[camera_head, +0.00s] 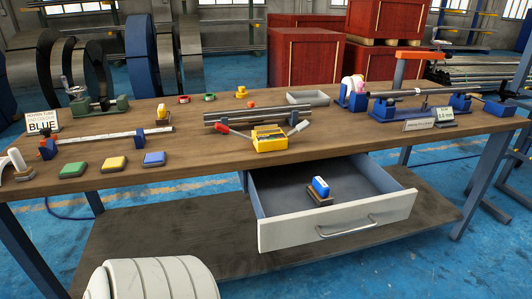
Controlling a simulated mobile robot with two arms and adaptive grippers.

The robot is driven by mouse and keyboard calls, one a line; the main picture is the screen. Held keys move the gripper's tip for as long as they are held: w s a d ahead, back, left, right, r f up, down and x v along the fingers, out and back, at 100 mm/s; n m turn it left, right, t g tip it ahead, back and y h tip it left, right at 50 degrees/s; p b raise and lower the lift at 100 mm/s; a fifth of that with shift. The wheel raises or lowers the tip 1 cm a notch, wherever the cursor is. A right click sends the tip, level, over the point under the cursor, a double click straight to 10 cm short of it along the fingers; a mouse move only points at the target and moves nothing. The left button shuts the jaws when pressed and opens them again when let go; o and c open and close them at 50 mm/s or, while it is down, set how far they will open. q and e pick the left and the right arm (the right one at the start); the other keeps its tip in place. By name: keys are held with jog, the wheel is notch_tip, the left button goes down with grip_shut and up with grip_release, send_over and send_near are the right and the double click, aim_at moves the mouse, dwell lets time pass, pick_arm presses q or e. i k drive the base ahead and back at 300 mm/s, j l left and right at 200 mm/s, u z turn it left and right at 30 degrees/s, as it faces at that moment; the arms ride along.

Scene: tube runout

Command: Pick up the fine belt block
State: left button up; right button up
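Three small blocks lie in a row on the left front of the wooden bench: a green block (73,170), a yellow block (114,164) and a blue block (154,159). Each has a coloured top and paler sides. A blue and white block (320,186) leans on a small brown block (319,198) in the open drawer (282,231). I cannot tell which of these is the fine belt block; no readable label marks it. Neither of my grippers is in view.
The bench top (200,177) is clear in front of the yellow box (269,138), which has a red-handled tool beside it. Metal tubes (258,113) lie behind. A sign reading BLUE (42,122) stands at left. The drawer juts out from the bench front.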

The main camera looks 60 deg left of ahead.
aim_at(318, 191)
jog(key=u, duration=1.45)
